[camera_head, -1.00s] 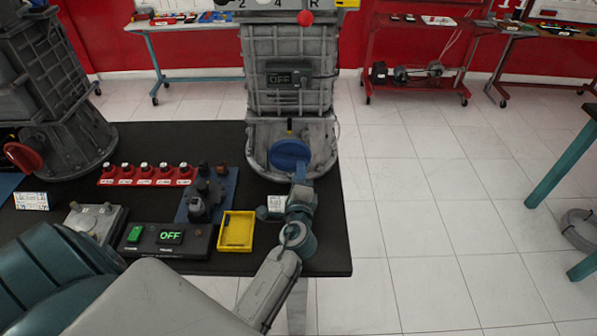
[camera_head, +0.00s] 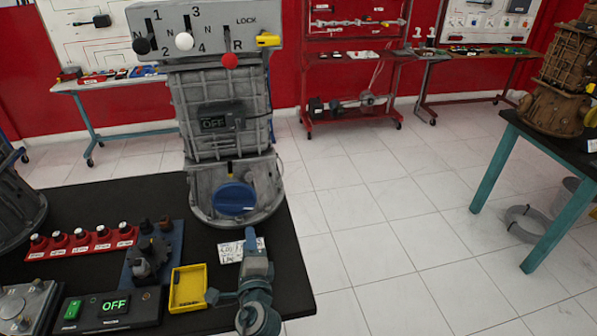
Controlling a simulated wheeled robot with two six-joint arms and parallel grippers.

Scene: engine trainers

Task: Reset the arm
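My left gripper (camera_head: 251,241) is at the lower middle of the head view, at the end of a grey-blue arm. It points away from me, over the black table near a white label card (camera_head: 230,251). It appears empty and apart from the blue round knob (camera_head: 235,197) on the grey gearbox (camera_head: 228,143). Its fingers are too small and overlapped to tell if they are open. My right gripper is out of view.
A yellow tray (camera_head: 189,290), a red strip of buttons (camera_head: 83,244) and a control box reading OFF (camera_head: 110,308) share the black table (camera_head: 110,195). The gearbox carries a lever panel (camera_head: 200,31). Open floor (camera_head: 400,210) lies to the right.

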